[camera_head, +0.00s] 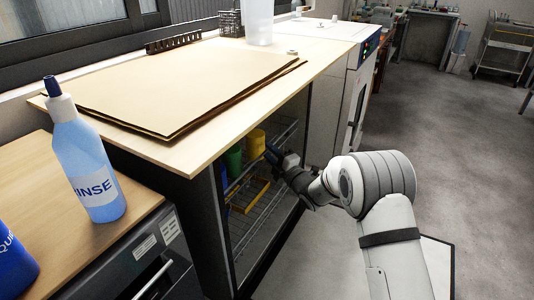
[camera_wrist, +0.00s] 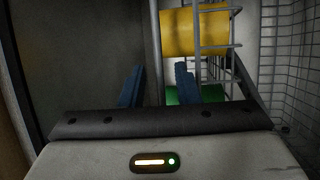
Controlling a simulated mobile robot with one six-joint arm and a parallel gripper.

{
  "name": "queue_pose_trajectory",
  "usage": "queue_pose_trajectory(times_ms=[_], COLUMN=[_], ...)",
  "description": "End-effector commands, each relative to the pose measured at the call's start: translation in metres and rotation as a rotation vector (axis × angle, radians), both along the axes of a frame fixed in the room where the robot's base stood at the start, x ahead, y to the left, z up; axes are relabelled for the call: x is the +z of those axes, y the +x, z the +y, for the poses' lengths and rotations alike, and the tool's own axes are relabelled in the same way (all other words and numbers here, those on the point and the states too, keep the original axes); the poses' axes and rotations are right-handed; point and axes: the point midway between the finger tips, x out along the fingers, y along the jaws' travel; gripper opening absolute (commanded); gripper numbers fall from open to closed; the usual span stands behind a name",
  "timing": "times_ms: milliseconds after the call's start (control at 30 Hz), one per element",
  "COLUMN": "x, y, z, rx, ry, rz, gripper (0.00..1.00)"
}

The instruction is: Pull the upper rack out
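The upper rack (camera_head: 287,133) is a wire shelf inside the open oven cabinet, bearing a yellow container (camera_head: 256,141) and a green container (camera_head: 233,160). My gripper (camera_head: 271,152) is at the rack's front edge, beside the yellow container. In the wrist view, the two blue fingers of my gripper (camera_wrist: 158,88) stand apart. A thin upright-looking bar shows between them. The rack wires (camera_wrist: 199,50) run in front of the yellow container (camera_wrist: 178,34), with the green one (camera_wrist: 185,95) partly hidden behind a finger. I cannot tell whether a finger touches the rack.
A lower rack with a yellow tray (camera_head: 250,195) is below. The wooden worktop (camera_head: 190,157) with flat brown boards (camera_head: 190,85) overhangs the cabinet. A blue rinse bottle (camera_head: 88,165) stands on the left bench. The floor (camera_head: 440,130) at right is clear.

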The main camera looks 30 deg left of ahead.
Motion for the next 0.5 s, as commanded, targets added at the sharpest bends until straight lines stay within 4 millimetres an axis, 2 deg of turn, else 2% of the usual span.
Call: queue_pose_trajectory(times_ms=[200, 467, 500], x=[0.003, 0.004, 0.004], y=[0.007, 0.008, 0.008], z=[0.017, 0.018, 0.018], rx=[0.000, 0.000, 0.000], ry=[-0.001, -0.001, -0.001], rz=[0.000, -0.001, -0.001], gripper=[0.29, 0.29, 0.27])
